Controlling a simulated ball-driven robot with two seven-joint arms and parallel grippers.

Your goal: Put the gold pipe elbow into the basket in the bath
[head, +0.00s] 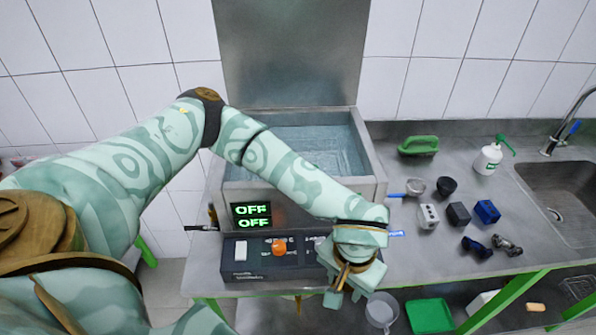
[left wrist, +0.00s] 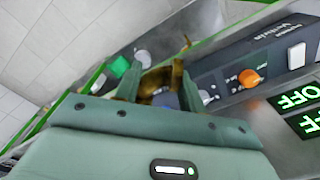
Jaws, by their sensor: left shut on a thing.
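My left gripper (head: 350,284) is shut on the gold pipe elbow (left wrist: 176,76), in front of the bath's control panel. The elbow shows between the two fingers (left wrist: 158,88) in the left wrist view; in the head view only a little of it shows between the fingers. The steel bath (head: 380,180) stands open behind my left forearm, with bluish water (head: 335,150) in it. The basket in the bath is hard to make out; my arm covers part of the bath. My right gripper is not in view.
The raised steel lid (head: 290,50) stands behind the bath. The control panel (head: 262,258) has an orange knob and two displays reading OFF. To the right are a green brush (head: 418,146), a white bottle (head: 488,158), several small parts and a sink (head: 560,200).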

